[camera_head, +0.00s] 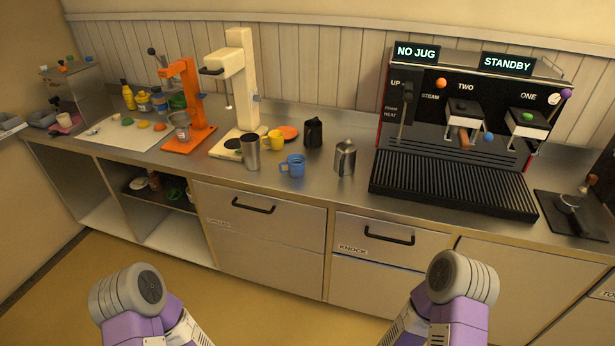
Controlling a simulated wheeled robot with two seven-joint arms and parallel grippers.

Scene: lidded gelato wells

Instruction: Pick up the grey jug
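A grey metal jug (345,158) stands upright on the steel counter, just left of the coffee machine. It has a narrowed top and a handle on its right side. A plain grey metal cup (250,153) stands further left, and a black jug (314,133) stands behind and between them. Both of my arms show at the bottom edge as purple links with grey rounded ends, well short of the counter. No gripper fingers are visible on either arm.
A blue mug (293,166) stands left of the grey jug, with a yellow mug (273,141) behind it. The coffee machine (455,190) with its black drip grille is close on the right. The counter front before the jug is clear above the drawers (385,236).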

